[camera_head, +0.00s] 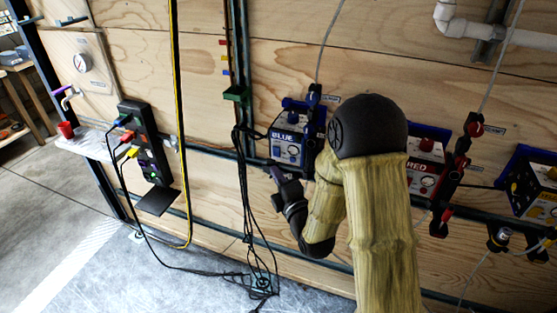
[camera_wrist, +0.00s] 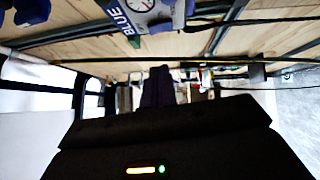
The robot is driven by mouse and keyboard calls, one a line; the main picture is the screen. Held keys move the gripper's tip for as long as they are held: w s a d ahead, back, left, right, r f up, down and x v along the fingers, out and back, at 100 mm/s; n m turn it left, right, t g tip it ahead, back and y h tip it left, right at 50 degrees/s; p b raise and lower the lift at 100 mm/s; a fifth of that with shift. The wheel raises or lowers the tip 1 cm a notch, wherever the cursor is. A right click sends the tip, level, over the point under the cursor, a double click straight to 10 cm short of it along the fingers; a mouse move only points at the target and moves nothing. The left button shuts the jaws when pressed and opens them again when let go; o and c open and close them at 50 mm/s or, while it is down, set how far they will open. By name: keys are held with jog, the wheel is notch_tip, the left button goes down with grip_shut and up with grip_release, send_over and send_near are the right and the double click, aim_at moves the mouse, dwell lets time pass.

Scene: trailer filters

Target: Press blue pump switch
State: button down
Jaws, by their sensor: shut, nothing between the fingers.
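The blue pump (camera_head: 288,136) is a blue box with a "BLUE" label, fixed to the plywood wall near the middle of the head view. Its front has a round gauge, and the switch is too small to make out. In the wrist view the pump (camera_wrist: 150,14) shows at the top edge, cut off, with its label and gauge visible. My gripper (camera_head: 274,172) is just below and left of the pump's front in the head view, apart from it as far as I can tell. In the wrist view my gripper's dark fingers (camera_wrist: 158,86) are together and empty.
Black cables (camera_head: 243,190) hang left of my gripper. A power strip (camera_head: 146,143) with plugs is farther left. A dark rail runs below the pumps.

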aim_at(276, 152)
jog(key=w, duration=0.2)
jog(key=w+p, duration=0.1)
jog(key=w, duration=0.1)
jog(key=w+p, duration=0.1)
jog(key=w, duration=0.1)
jog(key=shift+w+r, duration=0.2)
jog(key=shift+r, duration=0.15)
